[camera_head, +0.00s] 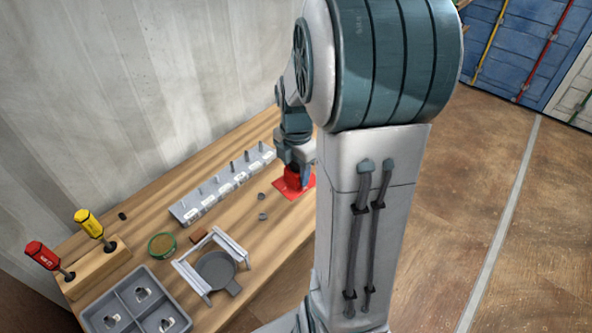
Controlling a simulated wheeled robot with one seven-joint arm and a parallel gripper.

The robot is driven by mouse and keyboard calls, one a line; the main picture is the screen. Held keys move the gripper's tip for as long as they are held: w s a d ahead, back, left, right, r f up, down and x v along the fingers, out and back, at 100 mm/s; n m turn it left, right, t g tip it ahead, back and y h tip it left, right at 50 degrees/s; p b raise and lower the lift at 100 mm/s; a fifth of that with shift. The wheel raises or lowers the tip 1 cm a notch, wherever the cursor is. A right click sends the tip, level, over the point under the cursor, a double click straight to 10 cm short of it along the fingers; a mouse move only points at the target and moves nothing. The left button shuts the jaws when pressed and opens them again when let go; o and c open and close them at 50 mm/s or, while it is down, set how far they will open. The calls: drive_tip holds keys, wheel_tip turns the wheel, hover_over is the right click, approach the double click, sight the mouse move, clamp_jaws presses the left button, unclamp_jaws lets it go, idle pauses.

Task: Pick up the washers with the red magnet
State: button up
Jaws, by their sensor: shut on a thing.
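The red magnet (292,178) is a small red block near the right end of the wooden bench, beside my arm column. My gripper (294,170) points down and is shut on the magnet's upper part. The magnet is at or just above a flat red mat (306,188); I cannot tell whether it touches. Two small dark grey pieces that look like washers, one (262,196) and another (262,216), lie on the bench left of the red mat. My arm hides the bench's right part.
A grey rack with upright pegs (187,213) stands along the wall. A grey pan (214,270) with a white frame, a green-rimmed dish (162,245), a divided grey tray (110,308) and a wooden block (97,272) with red and yellow screwdrivers fill the left.

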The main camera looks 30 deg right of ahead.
idle(0.4)
drive_tip(key=w+a, duration=0.6)
drive_tip(key=a, duration=0.2)
drive_tip(key=shift+a, duration=0.35)
drive_tip(key=shift+s, duration=0.1)
drive_tip(key=shift+f+b, duration=3.5)
drive_tip(key=shift+f, duration=1.35)
drive_tip(key=shift+f, duration=0.1)
drive_tip(key=shift+f+b, duration=0.8)
drive_tip(key=shift+f, duration=0.2)
drive_tip(key=shift+r, duration=0.1)
